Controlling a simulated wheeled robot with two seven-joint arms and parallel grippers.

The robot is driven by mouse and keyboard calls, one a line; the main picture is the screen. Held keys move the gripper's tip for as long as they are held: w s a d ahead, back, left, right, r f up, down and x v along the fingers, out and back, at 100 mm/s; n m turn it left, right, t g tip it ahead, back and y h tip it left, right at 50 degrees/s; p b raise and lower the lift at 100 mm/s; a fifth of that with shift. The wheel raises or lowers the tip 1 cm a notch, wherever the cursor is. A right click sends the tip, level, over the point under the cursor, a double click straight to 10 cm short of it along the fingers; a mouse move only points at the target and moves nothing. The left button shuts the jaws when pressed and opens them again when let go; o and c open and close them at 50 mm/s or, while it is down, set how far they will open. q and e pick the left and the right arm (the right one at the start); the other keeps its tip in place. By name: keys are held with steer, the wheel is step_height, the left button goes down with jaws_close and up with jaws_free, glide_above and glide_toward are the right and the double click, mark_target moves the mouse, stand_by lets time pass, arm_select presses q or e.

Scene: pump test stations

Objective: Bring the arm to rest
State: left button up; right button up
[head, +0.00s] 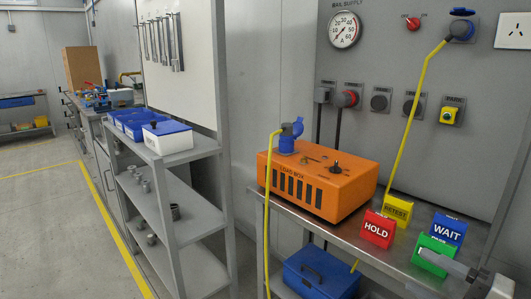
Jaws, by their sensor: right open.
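My right gripper (452,266) comes in at the lower right corner. Its grey finger lies in front of the green sign (436,247) and hides part of it. I cannot tell whether it touches the sign. No object shows between its fingers, and the gripper is open. The rest of my right arm is mostly cut off by the frame edge. My left gripper is not in view.
An orange load box (318,182) stands on the steel bench beside HOLD (379,229), RETEST (397,209) and WAIT (449,230) signs. A shelf (172,183) stands left; floor beyond is clear.

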steer(key=s+a+f+m+h+p, duration=0.1)
steer(key=s+a+f+m+h, duration=0.25)
steer(key=f+m, duration=0.4)
steer(key=s+a+f+m+h+p, duration=0.1)
steer(key=s+a+f+m+h, duration=0.2)
steer(key=f+m, duration=0.45)
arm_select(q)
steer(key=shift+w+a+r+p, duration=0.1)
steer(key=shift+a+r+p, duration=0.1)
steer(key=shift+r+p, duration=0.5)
arm_select(e)
steer(key=s+a+f+m+g+h, duration=0.2)
steer(key=s+a+f+m+g, duration=0.1)
steer(key=s+a+m, duration=0.3)
steer(key=a+m, duration=0.2)
steer(key=shift+s+a+f+g, duration=0.15)
steer(key=shift+s+a+g, duration=0.1)
steer(key=shift+a+g, duration=0.15)
steer(key=shift+d, duration=0.1)
